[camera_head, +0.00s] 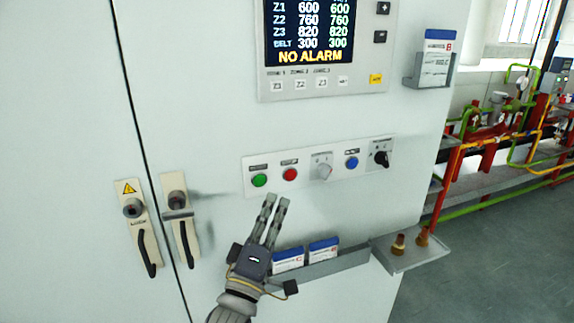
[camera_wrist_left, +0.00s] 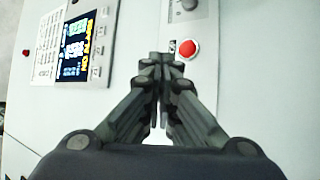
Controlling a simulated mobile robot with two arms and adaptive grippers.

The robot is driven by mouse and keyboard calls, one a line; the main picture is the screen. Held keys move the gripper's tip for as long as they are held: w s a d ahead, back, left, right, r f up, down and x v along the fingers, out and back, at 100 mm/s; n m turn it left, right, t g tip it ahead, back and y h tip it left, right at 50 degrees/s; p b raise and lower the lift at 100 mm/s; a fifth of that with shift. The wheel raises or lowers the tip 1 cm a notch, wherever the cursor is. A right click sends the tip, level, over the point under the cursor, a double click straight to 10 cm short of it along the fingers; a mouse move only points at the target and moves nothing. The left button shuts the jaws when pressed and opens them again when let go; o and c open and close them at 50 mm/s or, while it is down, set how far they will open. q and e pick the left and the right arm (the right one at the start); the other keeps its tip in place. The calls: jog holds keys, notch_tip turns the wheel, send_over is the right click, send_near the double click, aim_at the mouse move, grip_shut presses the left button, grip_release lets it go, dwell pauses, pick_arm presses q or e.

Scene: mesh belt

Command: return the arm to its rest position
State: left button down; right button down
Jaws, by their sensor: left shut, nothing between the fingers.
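My left gripper (camera_head: 275,200) is in front of the pale control cabinet, just below the button panel (camera_head: 335,183). Its fingers point up toward the green button (camera_head: 259,180) and the red button (camera_head: 290,174), and it holds nothing. In the left wrist view the gripper (camera_wrist_left: 166,62) is shut, with its fingertips close to the red button (camera_wrist_left: 188,48). I cannot tell whether the fingertips touch the panel. My right gripper is in neither view.
A display (camera_head: 310,38) reads NO ALARM above the panel. A tray holding blue-and-white cards (camera_head: 322,250) is right of my left gripper, beside a small shelf (camera_head: 412,254) with brass-coloured parts. Door handles (camera_head: 187,240) stick out at left. Pipework (camera_head: 480,140) stands at right.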

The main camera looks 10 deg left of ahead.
pick_arm(q)
jog(key=s+a+f+m+g+y, duration=0.1)
jog(key=s+f+m+g, duration=0.3)
jog(key=f, duration=0.6)
jog(key=s+a+f+m+g+y, duration=0.15)
jog(key=s+f+g, duration=0.3)
jog(key=f, duration=0.55)
jog(key=s+a+f+m+g, duration=0.1)
jog(key=s+f+m+g, duration=0.45)
jog(key=s, duration=0.55)
jog(key=s+a+f+m+g, duration=0.1)
jog(key=s+f+m+g, duration=0.5)
jog(key=s, duration=0.5)
notch_tip(320, 180, down, 29)
jog(key=s+n+b, duration=0.2)
jog(key=s+a+f+g, duration=0.1)
jog(key=s+a+f, duration=0.2)
jog(key=s+f, duration=1.3)
jog(key=shift+s+a+f+m+g+b, duration=0.15)
jog(key=shift+s+f+m+g+b, duration=0.25)
jog(key=shift+f, duration=0.35)
jog(key=shift+w, duration=0.1)
